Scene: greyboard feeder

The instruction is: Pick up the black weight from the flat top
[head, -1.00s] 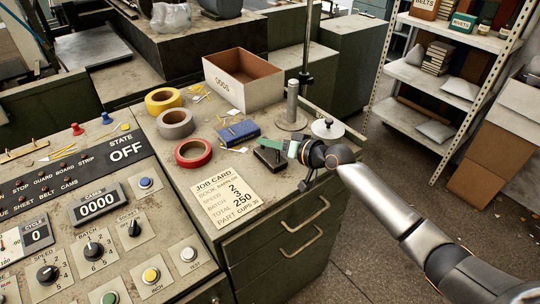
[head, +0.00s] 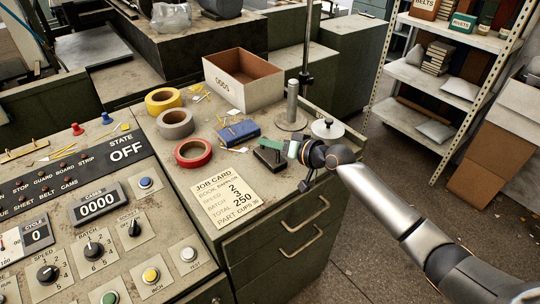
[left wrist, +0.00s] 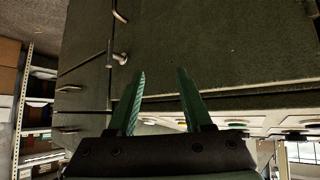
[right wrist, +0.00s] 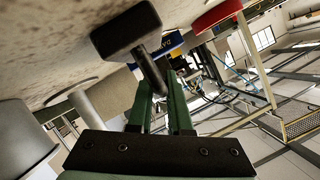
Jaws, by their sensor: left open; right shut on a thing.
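The black weight (head: 268,157) is a dark block with a handle bar, at the flat top's right side beside the job card. My right gripper (head: 284,148) reaches it from the right. In the right wrist view the fingers (right wrist: 161,95) are shut on the handle of the weight (right wrist: 125,28), with its block beyond the fingertips. I cannot tell whether its base touches the top. My left gripper (left wrist: 160,76) shows only in the left wrist view, open and empty, in front of green metal panels.
The flat top (head: 190,192) also carries the job card (head: 225,200), a red tape roll (head: 193,153), a blue box (head: 239,132), an open carton (head: 240,85), a metal post (head: 292,105) and a round lidded piece (head: 327,129). The control panel (head: 165,245) is at left.

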